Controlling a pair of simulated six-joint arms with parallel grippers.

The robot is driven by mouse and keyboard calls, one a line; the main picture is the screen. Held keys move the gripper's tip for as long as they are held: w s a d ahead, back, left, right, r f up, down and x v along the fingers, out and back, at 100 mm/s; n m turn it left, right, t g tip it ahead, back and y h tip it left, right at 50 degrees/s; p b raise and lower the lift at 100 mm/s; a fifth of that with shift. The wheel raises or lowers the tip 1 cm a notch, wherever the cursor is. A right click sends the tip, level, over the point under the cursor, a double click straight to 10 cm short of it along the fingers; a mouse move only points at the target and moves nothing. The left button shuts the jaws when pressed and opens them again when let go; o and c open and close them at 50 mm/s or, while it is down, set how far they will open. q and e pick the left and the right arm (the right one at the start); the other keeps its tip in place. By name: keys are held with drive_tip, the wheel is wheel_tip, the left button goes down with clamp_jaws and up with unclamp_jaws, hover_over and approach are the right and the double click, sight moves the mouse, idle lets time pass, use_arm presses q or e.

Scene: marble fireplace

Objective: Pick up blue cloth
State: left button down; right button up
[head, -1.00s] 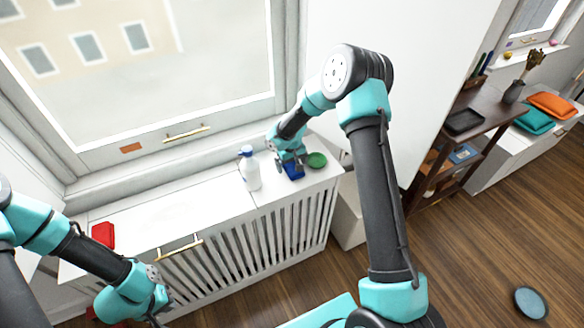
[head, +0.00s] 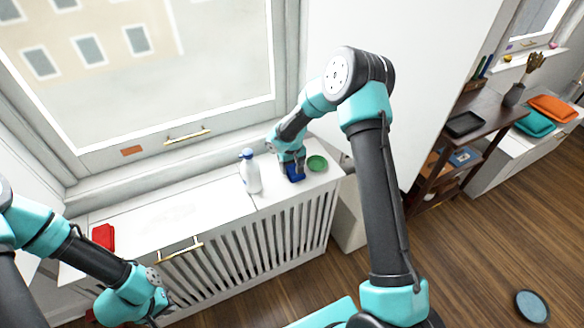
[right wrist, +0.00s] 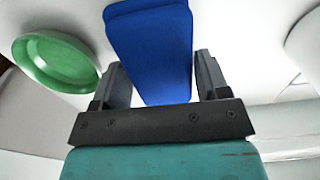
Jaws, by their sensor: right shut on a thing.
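The blue cloth (head: 296,177) is on the white cabinet top by the window, between the white bottle and the green dish. It also shows in the right wrist view (right wrist: 150,45) as a folded dark blue slab between the two fingers. My right gripper (head: 291,167) points down over the cloth and is shut on it; the wrist view shows a finger at each side (right wrist: 160,78). I cannot tell whether the cloth is clear of the surface. My left gripper (head: 155,308) hangs low at the left, in front of the cabinet; its fingers are not clear.
The white spray bottle (head: 250,171) stands left of the cloth. The green dish (head: 317,163) is close on its right. A red cloth (head: 103,237) lies at the cabinet's left end. A dark shelf (head: 480,125) stands right; a blue disc (head: 532,305) lies on the floor.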

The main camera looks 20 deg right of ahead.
sight(292, 166)
wheel_tip(292, 166, up, 3)
drive_tip(key=shift+f, duration=0.1)
drive_tip(key=shift+s+a+r, duration=0.1)
drive_tip(key=shift+s+r, duration=0.15)
drive_tip(key=s+a, duration=0.3)
drive_tip(key=s, duration=0.4)
drive_tip(key=s+a+r, duration=0.1)
drive_tip(key=s+a, duration=0.2)
drive_tip(key=s, duration=0.4)
drive_tip(key=shift+a+r, duration=0.15)
drive_tip(key=shift+a, duration=0.2)
